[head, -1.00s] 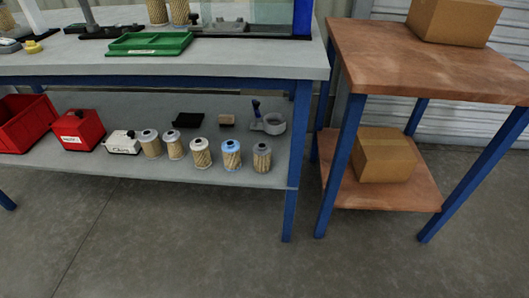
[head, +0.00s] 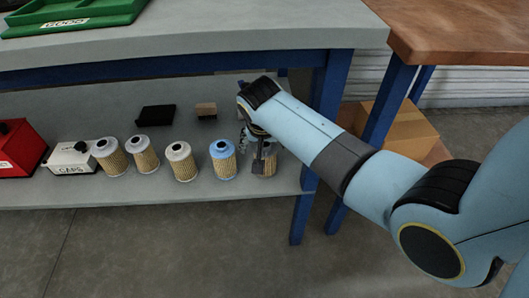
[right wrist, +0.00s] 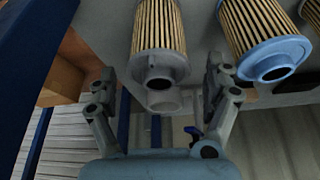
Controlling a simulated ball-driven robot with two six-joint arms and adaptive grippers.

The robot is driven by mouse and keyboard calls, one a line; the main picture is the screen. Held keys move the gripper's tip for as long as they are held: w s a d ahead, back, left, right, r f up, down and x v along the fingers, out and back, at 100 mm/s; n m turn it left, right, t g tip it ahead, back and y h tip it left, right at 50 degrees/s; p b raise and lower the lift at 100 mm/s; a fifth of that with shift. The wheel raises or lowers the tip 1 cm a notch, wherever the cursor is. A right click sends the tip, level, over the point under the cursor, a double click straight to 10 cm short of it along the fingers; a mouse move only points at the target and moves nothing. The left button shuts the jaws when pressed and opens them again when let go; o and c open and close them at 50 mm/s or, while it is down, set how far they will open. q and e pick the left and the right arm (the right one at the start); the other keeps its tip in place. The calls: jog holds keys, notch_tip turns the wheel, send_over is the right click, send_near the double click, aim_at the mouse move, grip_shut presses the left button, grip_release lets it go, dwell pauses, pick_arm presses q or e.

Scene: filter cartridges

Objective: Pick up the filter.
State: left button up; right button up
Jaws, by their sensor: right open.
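Several pleated tan filters stand in a row on the lower shelf in the head view. The rightmost filter (head: 265,165) has a grey cap and is partly hidden by my right gripper (head: 258,150). In the right wrist view, this grey-capped filter (right wrist: 158,30) lies ahead, between the lines of the fingers. My right gripper (right wrist: 160,88) is open there, with one finger on each side and nothing held. The blue-capped filter (head: 222,158) stands just left of it and also shows in the right wrist view (right wrist: 262,40). My left gripper is not in view.
More filters (head: 182,160), a white CAPS box (head: 72,158) and a red box (head: 18,150) stand left on the shelf. A black item (head: 156,118) and a small brown block (head: 206,110) lie behind. The tabletop (head: 210,30) overhangs; a blue leg (head: 318,150) stands right.

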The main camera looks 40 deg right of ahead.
jog(key=x, duration=0.1)
jog(key=b+x, duration=0.1)
jog(key=x, duration=0.1)
jog(key=shift+s+a+f+b, duration=0.1)
jog(key=shift+s+a+b, duration=0.05)
jog(key=shift+s+b, duration=0.2)
jog(key=shift+b+x, duration=0.5)
jog(key=shift+x, duration=0.35)
jog(key=shift+w+f, duration=0.2)
jog(key=shift+w, duration=0.05)
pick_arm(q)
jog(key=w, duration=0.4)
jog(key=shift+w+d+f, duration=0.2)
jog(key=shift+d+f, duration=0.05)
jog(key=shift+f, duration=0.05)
pick_arm(e)
jog(key=c, duration=1.3)
